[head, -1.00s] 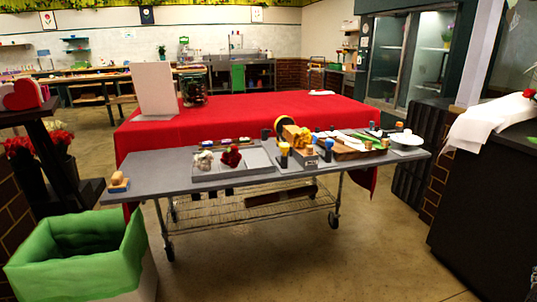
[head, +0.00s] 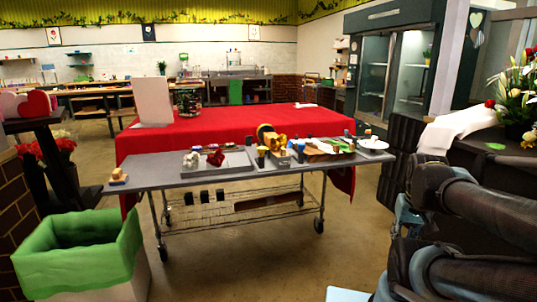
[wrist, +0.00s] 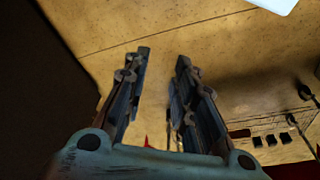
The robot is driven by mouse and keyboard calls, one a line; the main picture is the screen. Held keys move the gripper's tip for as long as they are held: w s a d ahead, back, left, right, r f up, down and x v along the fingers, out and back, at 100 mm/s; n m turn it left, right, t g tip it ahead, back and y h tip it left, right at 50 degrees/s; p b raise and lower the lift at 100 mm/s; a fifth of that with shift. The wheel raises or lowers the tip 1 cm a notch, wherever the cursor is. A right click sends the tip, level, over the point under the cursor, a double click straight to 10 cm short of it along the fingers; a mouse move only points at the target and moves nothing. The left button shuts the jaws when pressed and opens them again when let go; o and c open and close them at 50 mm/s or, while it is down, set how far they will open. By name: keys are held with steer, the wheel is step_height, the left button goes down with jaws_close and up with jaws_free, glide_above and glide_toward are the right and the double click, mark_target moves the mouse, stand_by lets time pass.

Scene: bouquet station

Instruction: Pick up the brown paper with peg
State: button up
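A brown item (head: 314,149), which may be the brown paper, lies among the supplies on the right half of the grey cart table (head: 225,172). It is too small to tell whether a peg is on it. My gripper (wrist: 163,56) is open and empty in the wrist view, its two dark fingers apart over the tan floor. It is away from the tabletop, and no paper shows between the fingers. In the head view my arm is at the right edge, and the gripper itself is not clear.
A green-lined bin (head: 80,250) stands at the front left. A red-covered table (head: 230,128) is behind the cart. A dark counter (head: 465,160) with white paper and flowers stands right. The cart's wire shelf (head: 240,212) is below. Floor before the cart is clear.

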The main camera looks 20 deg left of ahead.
steer(key=shift+a, duration=0.15)
steer(key=w+a+r+n+g+y, duration=0.2)
steer(key=w+a+r+n, duration=0.85)
steer(key=r, duration=0.45)
steer(key=w+a+r+n+g+y, duration=0.1)
steer(key=w+a+r+n, duration=0.7)
steer(key=w+a+r, duration=0.5)
steer(key=w+a+r+n+g+y, duration=0.1)
steer(key=a+r+n, duration=0.2)
steer(key=a, duration=0.3)
steer(key=w+a+r+n+g, duration=0.1)
steer(key=w+a+r+n, duration=0.15)
steer(key=a, duration=0.25)
steer(key=shift+x, duration=8.8)
steer(key=shift+w+d, duration=0.1)
